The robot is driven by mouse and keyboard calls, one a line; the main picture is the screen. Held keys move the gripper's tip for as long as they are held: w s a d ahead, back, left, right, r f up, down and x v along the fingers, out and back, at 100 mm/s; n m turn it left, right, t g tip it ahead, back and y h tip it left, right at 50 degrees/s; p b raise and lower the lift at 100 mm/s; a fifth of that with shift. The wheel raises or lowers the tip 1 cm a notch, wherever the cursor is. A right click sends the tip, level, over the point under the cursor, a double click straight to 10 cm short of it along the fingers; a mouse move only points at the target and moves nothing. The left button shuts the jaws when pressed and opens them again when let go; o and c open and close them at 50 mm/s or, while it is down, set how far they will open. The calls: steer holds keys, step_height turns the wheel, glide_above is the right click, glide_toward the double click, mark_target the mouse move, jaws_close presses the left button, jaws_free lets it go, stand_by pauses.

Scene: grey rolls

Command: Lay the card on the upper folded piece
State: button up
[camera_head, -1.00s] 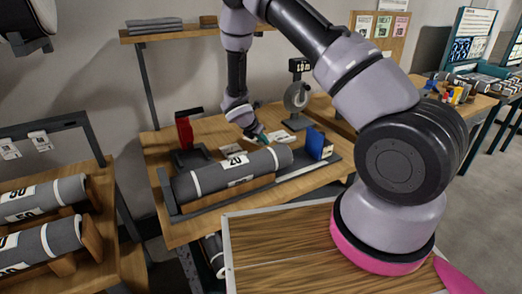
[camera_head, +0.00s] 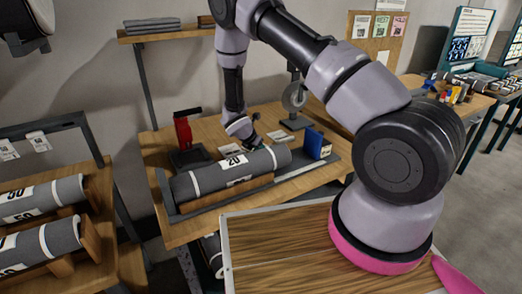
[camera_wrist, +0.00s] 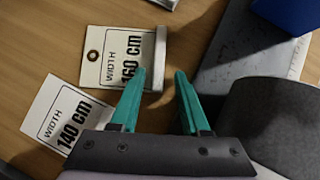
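Two white cards lie on the wooden table in the wrist view: one reads "WIDTH 160 cm" (camera_wrist: 117,57), with an eyelet and a raised pale strip along its right edge, and one reads "WIDTH 140 cm" (camera_wrist: 62,118). In the head view my gripper (camera_head: 252,141) is behind the grey roll. Grey folded pieces lie stacked on the wall shelf, the upper one (camera_head: 153,21) on top.
A grey roll marked 20 (camera_head: 205,177) lies along the table front. A blue block (camera_head: 314,143) stands right of it, a red upright device (camera_head: 183,130) to the left and a round gauge (camera_head: 294,97) behind. The wall shelf (camera_head: 180,36) is high at the back left.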

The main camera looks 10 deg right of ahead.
steer(key=shift+r, duration=0.25)
steer(key=v, duration=1.2)
steer(key=s+d+r+m+y, duration=0.1)
steer(key=s+d+r+m, duration=0.3)
steer(key=r, duration=0.4)
steer(key=s+d+r+m+g, duration=0.1)
steer(key=s+d+r+m, duration=0.15)
steer(key=r+m, duration=0.45)
steer(key=s+d+r+m+y, duration=0.15)
steer(key=d+r+m, duration=0.35)
steer(key=r, duration=0.5)
steer(key=s+r+m+t+y, duration=0.1)
steer(key=s+r+m+y, duration=0.1)
steer(key=s+r+m, duration=0.5)
steer(key=s+r+m+t+y, duration=0.2)
steer(key=s+r+m, duration=0.5)
steer(key=s, duration=0.6)
steer(key=shift+d+r+y, duration=0.15)
steer(key=shift+d+y, duration=0.1)
steer(key=shift+y, duration=0.3)
steer(key=shift+w, duration=0.1)
